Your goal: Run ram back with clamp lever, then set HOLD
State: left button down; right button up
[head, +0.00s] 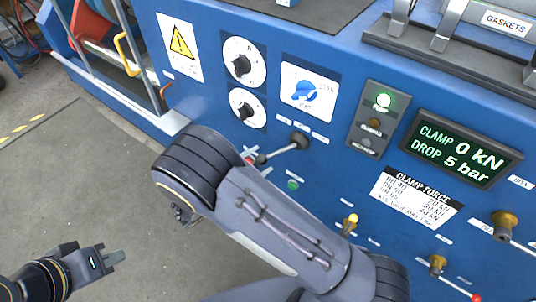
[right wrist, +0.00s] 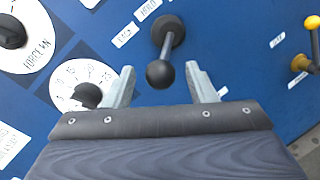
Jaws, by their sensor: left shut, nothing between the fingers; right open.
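In the right wrist view the lever (right wrist: 164,50) points down toward my open right gripper (right wrist: 163,86). Its ball end lies between the two fingertips in the picture, with a gap on each side. In the head view my right arm hides most of that gripper. My left gripper (head: 114,256) is shut and empty, low at the left, away from the panel.
The display (head: 462,149) reads clamp 0 kN and drop 5 bar. Two white dials (head: 243,62) and a blue selector (head: 304,92) sit above the lever. Yellow-brass valves (head: 349,224) are to the right. Floor at left is clear.

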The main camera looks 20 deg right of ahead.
aim_at(267, 156)
jog(key=shift+x, duration=1.8)
jog(key=shift+s, duration=0.1)
grip_shut()
